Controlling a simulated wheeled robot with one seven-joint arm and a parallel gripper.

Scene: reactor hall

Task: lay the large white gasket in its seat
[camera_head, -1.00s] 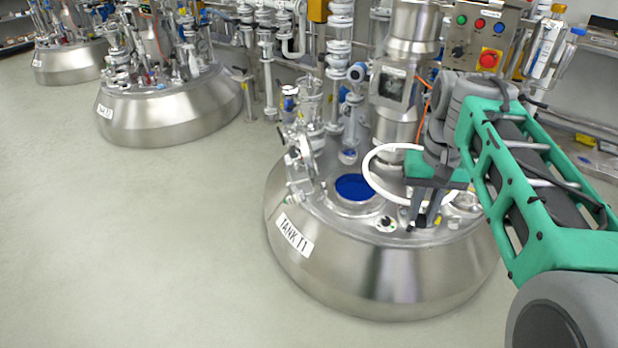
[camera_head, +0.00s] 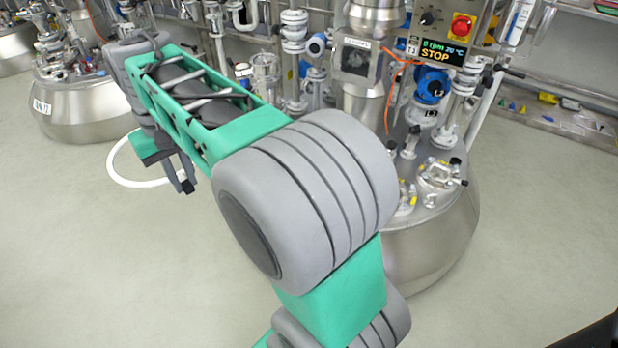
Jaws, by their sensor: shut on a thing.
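The large white gasket (camera_head: 138,186) is a thin ring at the left of the head view. My gripper (camera_head: 187,186) is shut on its right side and holds it out past the left of the near tank. Pale floor shows through the ring. Part of its right side is hidden behind my gripper. The near steel tank (camera_head: 432,250) stands right of centre, largely covered by my arm. The round opening with the blue inside on its top is hidden behind my arm, so the seat cannot be seen.
Behind the arm rise pipes, valves and a sight-glass column (camera_head: 358,62). A control box with a red stop button (camera_head: 462,27) is at the upper right. Another tank (camera_head: 85,112) stands at the upper left. The floor (camera_head: 90,270) at lower left is clear.

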